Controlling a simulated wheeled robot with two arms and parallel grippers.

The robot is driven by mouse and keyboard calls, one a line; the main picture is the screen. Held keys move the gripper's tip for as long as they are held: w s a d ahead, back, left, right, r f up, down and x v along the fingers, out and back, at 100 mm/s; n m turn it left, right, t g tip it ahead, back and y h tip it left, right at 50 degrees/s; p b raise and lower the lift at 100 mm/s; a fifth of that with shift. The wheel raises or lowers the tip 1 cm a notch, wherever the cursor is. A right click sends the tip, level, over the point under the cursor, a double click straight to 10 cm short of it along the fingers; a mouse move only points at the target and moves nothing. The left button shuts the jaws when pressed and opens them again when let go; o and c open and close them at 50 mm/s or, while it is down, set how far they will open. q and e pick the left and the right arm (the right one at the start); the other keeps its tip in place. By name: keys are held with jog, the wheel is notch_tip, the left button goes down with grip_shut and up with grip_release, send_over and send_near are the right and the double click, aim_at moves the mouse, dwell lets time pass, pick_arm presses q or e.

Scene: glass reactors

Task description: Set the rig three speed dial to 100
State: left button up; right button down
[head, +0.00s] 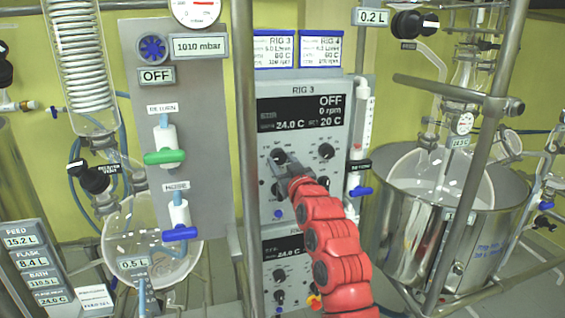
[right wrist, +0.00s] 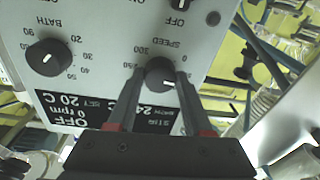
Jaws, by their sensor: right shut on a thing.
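The rig three panel (head: 336,88) is in the middle of the head view; its black display reads OFF, 0 rpm, 24.0 C and set 20 C. Its speed dial (head: 277,155) is the upper left knob, partly covered by my gripper. In the right wrist view, turned upside down, the black speed dial (right wrist: 160,72) sits between my fingers, its white mark toward the lower right. Fingers hide part of its scale, so I cannot read its value. My right gripper (head: 285,163) is shut on the dial, one finger each side. My left gripper is out of view.
The bath dial (right wrist: 48,57) is beside the speed dial. A second panel (head: 296,243) sits below. A metal post (head: 245,120) stands close left of rig three. A drain tube with blue valve (head: 360,191) and a steel bath (head: 450,240) are right.

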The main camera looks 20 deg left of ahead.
jog(key=m+p, duration=0.1)
jog(key=m, duration=0.3)
jog(key=shift+r+p, duration=0.2)
jog(key=shift+p, duration=0.2)
jog(key=shift+a+f+m+t+h+p, duration=0.1)
jog(key=shift+m+t+h+p, duration=0.1)
jog(key=shift+m+p, duration=0.7)
jog(key=shift+f+m+t+h+p, duration=0.15)
jog(key=shift+m+p, duration=0.3)
jog(key=shift+m, duration=1.05)
jog(key=shift+c, duration=1.6)
grip_release()
jog(key=shift+s, duration=0.1)
